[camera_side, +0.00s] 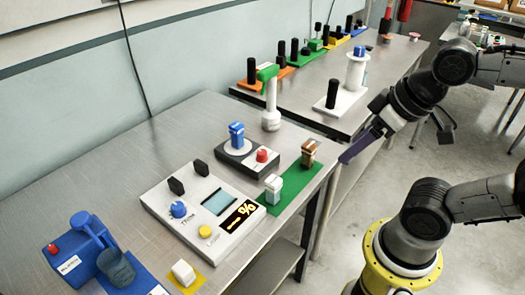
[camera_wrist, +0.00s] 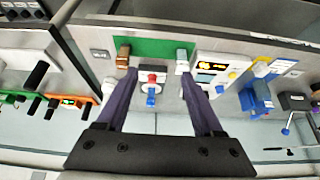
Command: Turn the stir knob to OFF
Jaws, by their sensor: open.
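A dark stirrer box (camera_side: 240,160) sits on the near grey bench, with a white disc and a blue piece (camera_side: 236,135) on top. A red knob (camera_side: 261,155), which appears to be the stir knob, is on its right part. Its pointer direction is too small to read. The red knob (camera_wrist: 152,78) also shows in the wrist view, between the fingers in the picture but well beyond them. My gripper (camera_side: 346,157) is in the air off the bench's right edge, apart from the box. In the wrist view its two dark purple fingers (camera_wrist: 159,76) are spread and empty.
A green mat (camera_side: 294,190) with a white block (camera_side: 273,188) and a brown block (camera_side: 309,152) lies between gripper and stirrer. A grey panel (camera_side: 185,220) with knobs and screens stands in front. A white-and-green upright piece (camera_side: 270,105) stands behind.

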